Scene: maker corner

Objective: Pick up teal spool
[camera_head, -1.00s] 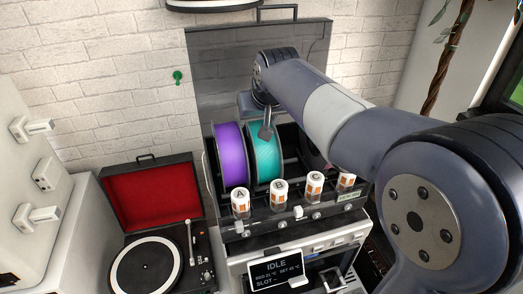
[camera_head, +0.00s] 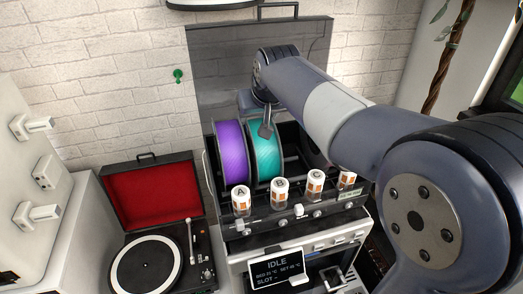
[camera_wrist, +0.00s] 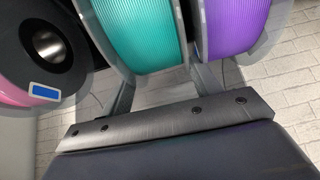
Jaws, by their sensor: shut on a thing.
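The teal spool (camera_head: 265,155) stands upright in the open dark bay of the filament unit, just right of the purple spool (camera_head: 231,153). My gripper (camera_head: 266,131) reaches down onto its upper edge and is shut on it. In the wrist view the teal spool (camera_wrist: 142,32) shows at the top centre, between my grey fingers, with the purple spool (camera_wrist: 226,25) close on its right. The spool's lower part is hidden behind the unit's front, so I cannot tell whether it still touches the bay floor.
A pink spool (camera_wrist: 22,82) with a dark hub is at the left of the wrist view. Several white-labelled canisters (camera_head: 279,190) line the unit's front above an IDLE display (camera_head: 278,268). A raised dark lid (camera_head: 225,80) stands behind. A red-lidded turntable (camera_head: 150,198) is left.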

